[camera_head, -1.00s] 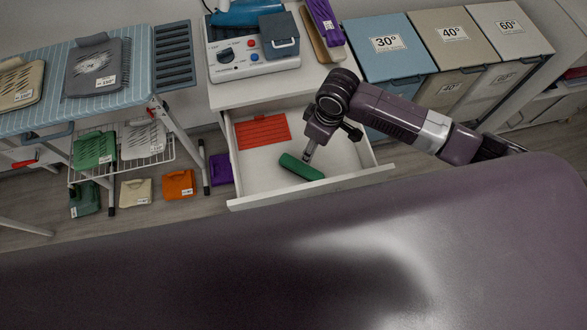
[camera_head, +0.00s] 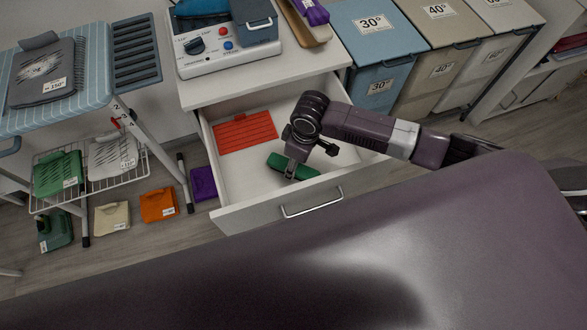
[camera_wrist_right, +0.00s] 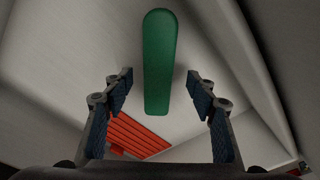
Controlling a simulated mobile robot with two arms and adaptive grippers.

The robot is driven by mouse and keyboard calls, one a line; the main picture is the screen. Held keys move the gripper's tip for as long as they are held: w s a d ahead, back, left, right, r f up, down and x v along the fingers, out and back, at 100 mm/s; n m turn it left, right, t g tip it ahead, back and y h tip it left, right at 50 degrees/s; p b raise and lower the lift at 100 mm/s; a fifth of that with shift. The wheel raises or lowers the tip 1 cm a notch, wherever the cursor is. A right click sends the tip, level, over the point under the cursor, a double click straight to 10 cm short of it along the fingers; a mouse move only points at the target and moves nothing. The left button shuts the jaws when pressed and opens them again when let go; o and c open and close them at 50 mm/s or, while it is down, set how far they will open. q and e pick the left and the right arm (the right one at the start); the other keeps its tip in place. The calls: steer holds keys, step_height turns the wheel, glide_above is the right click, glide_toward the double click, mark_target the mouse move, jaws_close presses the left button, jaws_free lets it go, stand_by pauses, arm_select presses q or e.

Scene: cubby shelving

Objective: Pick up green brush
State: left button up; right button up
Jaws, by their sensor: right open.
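The green brush (camera_head: 299,168) lies on the floor of the open white drawer (camera_head: 262,193), near its front wall. My right gripper (camera_head: 291,170) reaches down into the drawer and overlaps the brush in the head view, hiding part of it. In the right wrist view, the brush (camera_wrist_right: 160,62) is a long green rounded shape pointing between the two fingers. The right gripper (camera_wrist_right: 161,93) is open, with its fingers apart on either side of the brush's near end and gaps on both sides. My left gripper is not in view.
A red slatted tray (camera_head: 245,132) lies at the back left of the drawer. The drawer walls stand close around the gripper. A blue laundry bin (camera_head: 370,75) stands right of the cabinet, and an ironing board (camera_head: 85,65) is at the left.

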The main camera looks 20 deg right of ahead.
steer(key=shift+w+a+f, duration=0.1)
steer(key=shift+w+f, duration=0.1)
steer(key=shift+f, duration=0.95)
steer(key=shift+w+a+f, duration=0.1)
steer(key=shift+w+f, duration=0.1)
steer(key=shift+f, duration=0.9)
steer(key=shift+c, duration=0.6)
jaws_close()
steer(key=shift+r, duration=0.1)
step_height(320, 180, up, 20)
steer(key=shift+p, duration=0.35)
